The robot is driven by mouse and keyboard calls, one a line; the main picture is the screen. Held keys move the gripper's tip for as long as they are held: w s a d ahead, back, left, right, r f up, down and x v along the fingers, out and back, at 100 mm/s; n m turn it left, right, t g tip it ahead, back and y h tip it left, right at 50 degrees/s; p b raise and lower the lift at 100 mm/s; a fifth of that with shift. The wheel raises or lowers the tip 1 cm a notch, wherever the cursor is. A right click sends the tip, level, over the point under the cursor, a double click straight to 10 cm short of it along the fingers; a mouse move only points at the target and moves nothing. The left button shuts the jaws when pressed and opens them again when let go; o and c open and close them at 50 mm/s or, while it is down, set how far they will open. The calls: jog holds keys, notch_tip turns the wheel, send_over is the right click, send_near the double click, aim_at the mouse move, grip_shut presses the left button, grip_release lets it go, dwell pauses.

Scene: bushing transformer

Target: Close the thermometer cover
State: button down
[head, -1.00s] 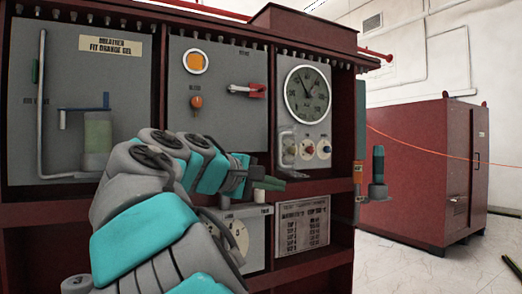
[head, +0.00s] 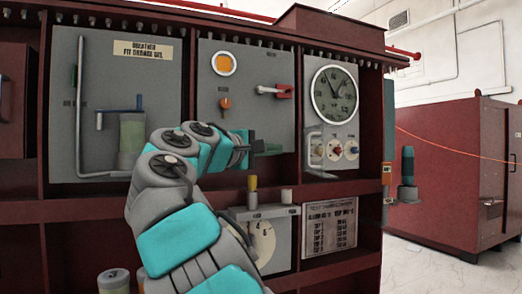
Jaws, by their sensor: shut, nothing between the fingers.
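The thermometer is a round dark dial with a pale rim (head: 334,95) on the upper part of the right grey panel. Below it are several small coloured knobs (head: 334,150). A thin, pale frame (head: 314,155), which looks like the cover, stands out at the left of these knobs. It seems to be swung open, but its exact angle is hard to tell. My gripper (head: 272,148) is shut and empty. It appears to the left of the frame, in front of the middle panel's lower edge, with a visible gap in the picture.
The middle panel holds an orange knob (head: 225,103) and a red-ended handle (head: 283,91). A yellow-topped post (head: 252,190) stands below my gripper. A green-topped cylinder (head: 407,172) projects at the cabinet's right side. Open floor (head: 415,265) lies at the right.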

jog(key=d, duration=0.2)
jog(key=s+d, duration=0.1)
jog(key=d, duration=0.2)
jog(key=shift+b, duration=0.4)
jog(key=shift+s+d+n+t, duration=0.25)
jog(key=shift+d+n+t, duration=0.05)
jog(key=shift+d, duration=0.25)
